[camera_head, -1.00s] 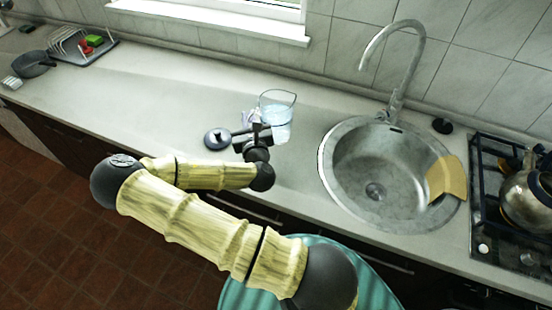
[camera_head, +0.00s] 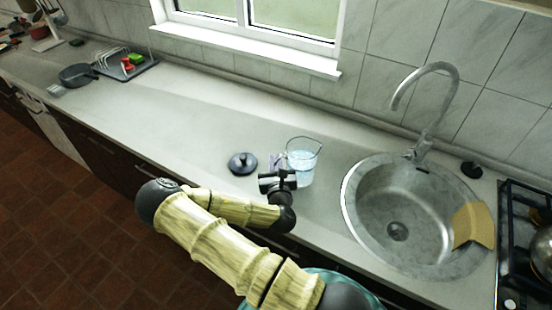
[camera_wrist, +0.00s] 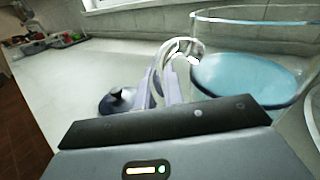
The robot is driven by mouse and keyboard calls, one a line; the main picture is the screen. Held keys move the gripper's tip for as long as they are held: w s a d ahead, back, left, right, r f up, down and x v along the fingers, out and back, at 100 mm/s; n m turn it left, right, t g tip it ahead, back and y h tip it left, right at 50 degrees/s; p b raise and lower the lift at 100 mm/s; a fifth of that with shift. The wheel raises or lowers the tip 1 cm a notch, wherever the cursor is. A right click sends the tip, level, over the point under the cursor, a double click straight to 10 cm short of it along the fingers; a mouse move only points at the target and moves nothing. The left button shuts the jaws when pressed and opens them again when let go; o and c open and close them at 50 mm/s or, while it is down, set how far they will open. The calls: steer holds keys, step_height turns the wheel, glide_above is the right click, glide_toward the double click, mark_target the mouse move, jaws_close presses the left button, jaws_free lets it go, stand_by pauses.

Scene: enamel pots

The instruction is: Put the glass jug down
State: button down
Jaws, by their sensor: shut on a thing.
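The clear glass jug (camera_head: 303,168) holds bluish water and is upright, left of the sink. In the wrist view the jug (camera_wrist: 245,75) fills the upper right, its water surface nearly level. My gripper (camera_head: 285,166) is on the jug's left side. In the wrist view the fingers of my gripper (camera_wrist: 172,78) are shut on the curved glass handle. The jug's base is at or very near the worktop (camera_head: 190,130); I cannot tell whether it touches.
A dark round lid with a knob (camera_head: 243,163) lies just left of the jug. The round steel sink (camera_head: 365,225) is to the right, with a yellow cloth (camera_head: 473,226) on its rim. A dish rack (camera_head: 128,65) and pan (camera_head: 76,75) stand far left. The worktop between is clear.

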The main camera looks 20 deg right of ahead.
steer(key=shift+f, duration=1.75)
steer(key=shift+f, duration=0.1)
steer(key=c, duration=1.9)
jaws_free()
steer(key=shift+f, duration=0.15)
steer(key=o, duration=0.4)
steer(key=shift+r, duration=0.2)
